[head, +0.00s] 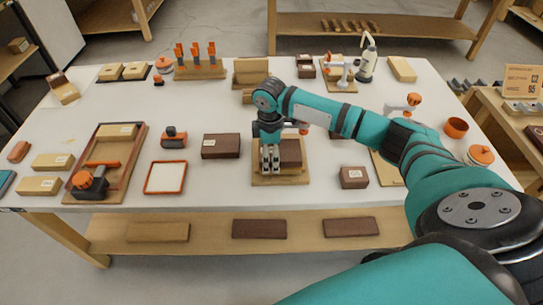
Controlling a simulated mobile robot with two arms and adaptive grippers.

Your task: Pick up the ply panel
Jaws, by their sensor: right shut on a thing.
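My right gripper (269,168) points down over a light wooden board (262,181) at the middle front of the bench. Its fingers are at the left part of a dark brown block (290,153) on that board, and are shut on it as far as I can tell. The fingers hide part of the block, and I cannot tell whether it is clear of the board. No piece is clearly marked as the ply panel. Light wooden pieces lie at the left, one (53,161) behind another (39,186). My left gripper is not in view.
A tray (136,155) with an orange-and-black tool stands at the left, near an orange-rimmed tray (165,177). Dark blocks lie either side of the board, left (221,146) and right (353,177). The back middle-left has free room.

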